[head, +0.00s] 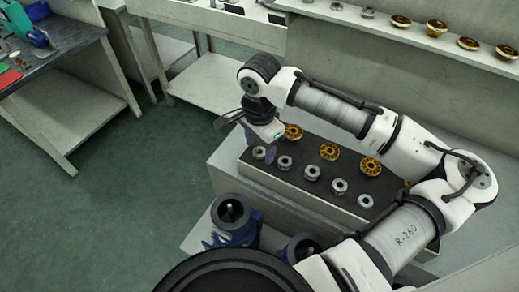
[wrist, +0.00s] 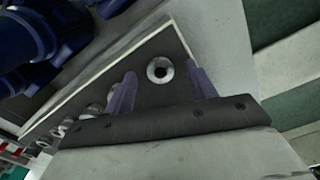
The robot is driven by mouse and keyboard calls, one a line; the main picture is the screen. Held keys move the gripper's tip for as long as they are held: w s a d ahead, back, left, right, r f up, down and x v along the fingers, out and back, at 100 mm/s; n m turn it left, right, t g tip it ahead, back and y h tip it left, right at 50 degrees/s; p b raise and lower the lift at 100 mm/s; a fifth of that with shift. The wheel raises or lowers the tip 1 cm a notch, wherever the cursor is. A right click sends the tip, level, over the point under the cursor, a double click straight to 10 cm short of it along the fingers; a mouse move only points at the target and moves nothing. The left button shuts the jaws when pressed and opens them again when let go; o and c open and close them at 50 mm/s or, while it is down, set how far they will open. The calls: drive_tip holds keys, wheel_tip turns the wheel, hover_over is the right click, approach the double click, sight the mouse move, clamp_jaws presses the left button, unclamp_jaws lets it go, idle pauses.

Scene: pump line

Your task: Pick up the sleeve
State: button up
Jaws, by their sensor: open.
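A silver ring-shaped sleeve (wrist: 160,70) with a dark centre hole lies on the dark top of the tray (wrist: 172,42). In the wrist view it sits in the gap between the two purple fingers of my gripper (wrist: 163,76). The fingers are apart and I see no contact with it. In the head view the same sleeve (head: 258,153) shows at the left end of the tray, partly hidden by my gripper (head: 258,147). More silver sleeves (head: 312,173) stand in a row to its right.
Gold wheel-like parts (head: 329,151) stand behind the silver row. Blue pump housings (head: 234,221) stand in front of the tray, close to my arm. A shelf (head: 390,31) with gold and silver parts runs along the back. A workbench (head: 65,62) is at left, with open green floor between.

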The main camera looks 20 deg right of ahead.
drive_tip(key=shift+f, duration=0.15)
drive_tip(key=shift+c, duration=0.2)
drive_tip(key=c, duration=1)
drive_tip(key=shift+c, duration=0.2)
